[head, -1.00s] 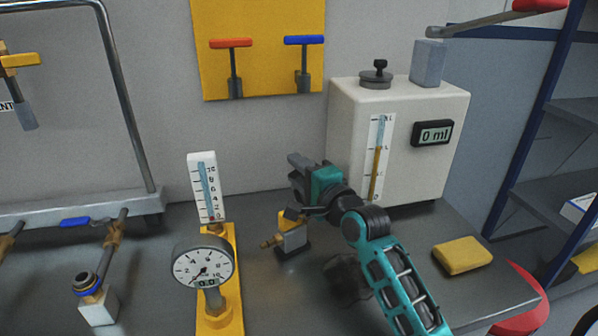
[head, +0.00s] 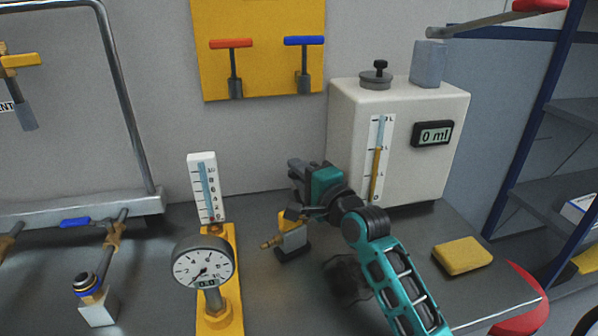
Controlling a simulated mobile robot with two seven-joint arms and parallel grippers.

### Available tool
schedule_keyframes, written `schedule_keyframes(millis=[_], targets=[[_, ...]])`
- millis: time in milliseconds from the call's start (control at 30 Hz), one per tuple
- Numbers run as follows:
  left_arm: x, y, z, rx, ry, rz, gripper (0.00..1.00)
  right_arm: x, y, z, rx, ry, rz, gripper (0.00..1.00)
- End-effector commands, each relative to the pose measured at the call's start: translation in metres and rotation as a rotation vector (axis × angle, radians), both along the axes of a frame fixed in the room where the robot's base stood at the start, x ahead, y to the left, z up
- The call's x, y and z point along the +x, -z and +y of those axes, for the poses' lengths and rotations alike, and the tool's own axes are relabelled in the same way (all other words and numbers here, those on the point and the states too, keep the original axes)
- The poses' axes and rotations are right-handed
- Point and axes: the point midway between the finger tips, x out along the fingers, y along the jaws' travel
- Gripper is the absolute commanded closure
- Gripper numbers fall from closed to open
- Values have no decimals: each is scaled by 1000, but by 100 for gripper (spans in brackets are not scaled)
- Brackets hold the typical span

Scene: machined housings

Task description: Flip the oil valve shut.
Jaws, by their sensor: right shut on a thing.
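The oil valve has a brass spout (head: 270,243) pointing left, a grey block body (head: 294,240) and a yellow part (head: 287,222) on top. It stands on the bench in front of the white oil tank (head: 344,118). The tank has an amber sight gauge (head: 376,165) and a display (head: 433,134) reading 0 ml. My right gripper (head: 293,190) is at the valve, its jaws shut on the valve's handle. The gripper hides most of the handle, so its exact angle cannot be told. My left gripper is not in view.
A dial gauge (head: 203,265) on a yellow stand is left of the valve. A second valve with a blue handle (head: 75,222) and pipework is further left. A yellow sponge-like block (head: 462,256) lies at right. Red and blue T-handles hang on a yellow board (head: 265,82).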

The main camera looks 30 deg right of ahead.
Motion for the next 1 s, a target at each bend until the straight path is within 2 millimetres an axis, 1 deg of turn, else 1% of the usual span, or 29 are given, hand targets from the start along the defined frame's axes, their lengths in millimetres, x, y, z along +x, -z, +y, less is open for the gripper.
schedule_keyframes(millis=[167, 367, 533, 700, 1000], targets=[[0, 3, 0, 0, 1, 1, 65, -1, 1, -2, -5, -25, 0, 100], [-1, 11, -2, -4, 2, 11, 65, -5, 3, -5, -9, -114, -1, 100], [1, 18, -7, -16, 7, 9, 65, -7, 4, -7, -8, -188, -3, 100], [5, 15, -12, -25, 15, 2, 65, -10, 2, -8, -3, -233, 0, 100], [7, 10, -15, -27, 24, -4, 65, -10, 0, -8, 0, -244, 1, 100]])
